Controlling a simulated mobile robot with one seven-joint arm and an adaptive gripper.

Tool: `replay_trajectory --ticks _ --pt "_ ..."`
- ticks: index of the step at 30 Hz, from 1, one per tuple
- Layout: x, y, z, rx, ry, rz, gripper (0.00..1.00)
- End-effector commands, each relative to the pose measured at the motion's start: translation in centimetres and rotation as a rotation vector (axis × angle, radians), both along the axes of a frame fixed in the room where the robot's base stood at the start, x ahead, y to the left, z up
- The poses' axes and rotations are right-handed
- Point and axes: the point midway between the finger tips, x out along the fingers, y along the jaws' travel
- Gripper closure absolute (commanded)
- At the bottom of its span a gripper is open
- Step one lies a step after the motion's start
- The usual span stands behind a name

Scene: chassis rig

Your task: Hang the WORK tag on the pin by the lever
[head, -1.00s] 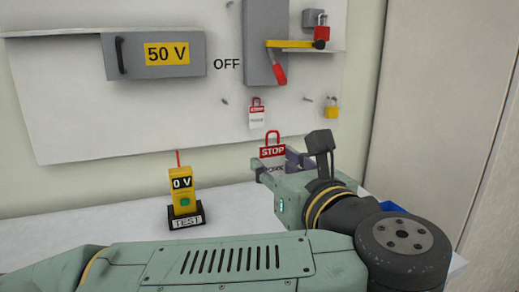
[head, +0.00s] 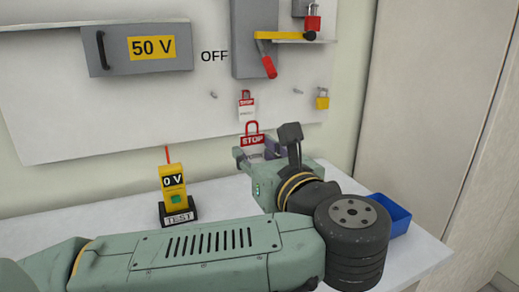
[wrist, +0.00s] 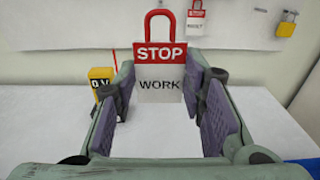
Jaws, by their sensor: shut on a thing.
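The WORK tag (wrist: 160,72), white with a red STOP band and a red loop on top, stands upright between the fingers of my gripper (wrist: 163,108). My gripper is shut on its lower part. In the head view the tag (head: 252,142) shows above my gripper (head: 262,151), in front of the board's lower edge. The lever (head: 268,67) has a red handle and hangs down from a grey box. A bare pin (head: 298,91) sticks out of the board below and right of the lever. Another bare pin (head: 213,94) is further left.
A second, smaller STOP tag (head: 246,106) hangs on the board between the pins. A yellow padlock (head: 322,101) hangs right of the right pin. A yellow tester (head: 173,190) stands on the white table (head: 110,215). A blue bin (head: 392,213) is at the right.

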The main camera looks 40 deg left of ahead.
Motion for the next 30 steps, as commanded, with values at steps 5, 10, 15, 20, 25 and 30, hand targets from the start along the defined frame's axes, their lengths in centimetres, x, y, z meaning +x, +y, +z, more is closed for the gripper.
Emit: replay_trajectory --ticks 5,10,15,20,25,30 --pt "0.4 0.7 0.3 0.000 0.000 0.001 0.75" --pt "0.7 1.4 0.3 0.000 0.001 0.001 0.75" --pt "1.0 2.1 0.3 -0.001 0.001 0.001 0.75" --pt "1.3 2.6 0.3 0.000 0.000 0.000 0.75" --pt "1.6 3.1 0.4 0.000 0.000 0.002 0.75" --pt "1.8 3.5 0.4 0.000 -0.001 0.002 0.75"
